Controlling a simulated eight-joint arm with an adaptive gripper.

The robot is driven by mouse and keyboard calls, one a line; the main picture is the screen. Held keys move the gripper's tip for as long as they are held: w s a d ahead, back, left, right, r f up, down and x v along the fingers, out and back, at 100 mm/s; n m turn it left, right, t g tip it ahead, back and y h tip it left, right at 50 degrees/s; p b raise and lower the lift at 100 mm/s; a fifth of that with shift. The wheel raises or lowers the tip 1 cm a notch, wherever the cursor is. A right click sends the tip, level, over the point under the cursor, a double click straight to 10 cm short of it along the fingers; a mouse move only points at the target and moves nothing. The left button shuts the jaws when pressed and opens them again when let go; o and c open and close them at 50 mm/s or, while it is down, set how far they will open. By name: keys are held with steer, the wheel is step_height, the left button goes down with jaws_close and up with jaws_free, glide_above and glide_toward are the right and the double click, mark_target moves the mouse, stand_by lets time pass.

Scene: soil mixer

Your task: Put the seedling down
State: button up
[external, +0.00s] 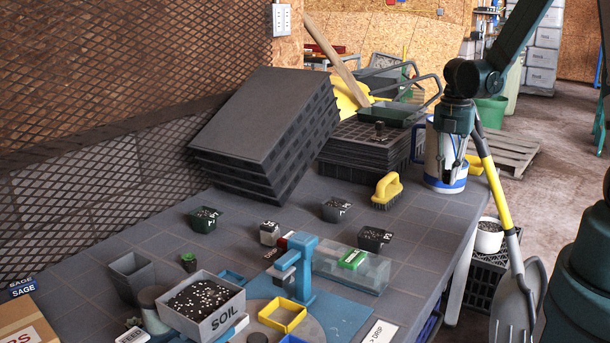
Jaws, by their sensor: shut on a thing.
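My gripper (449,182) points down at the right end of the table, in front of a white and blue jug (433,150). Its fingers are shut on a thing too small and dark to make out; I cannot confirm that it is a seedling. Soil-filled pots stand upright on the table: a dark green pot (204,220) at left, a grey pot (336,209) in the middle and a dark pot (375,239) to its right. No plant shows clearly in them.
A tilted stack of black trays (262,130) and a yellow brush (386,190) stand at the back. A SOIL bin (222,322), a blue press (303,265) and a clear box (372,270) fill the front. Bare grey tabletop (425,215) lies below my gripper.

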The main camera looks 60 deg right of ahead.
mark_target(447, 183)
steer(key=shift+f, duration=1.3)
steer(key=shift+f+b, duration=0.7)
steer(key=shift+f, duration=1.2)
steer(key=shift+f, duration=0.15)
steer(key=o, duration=0.7)
steer(key=shift+r, duration=0.2)
steer(key=shift+r+p, duration=1.35)
steer(key=shift+r, duration=4.65)
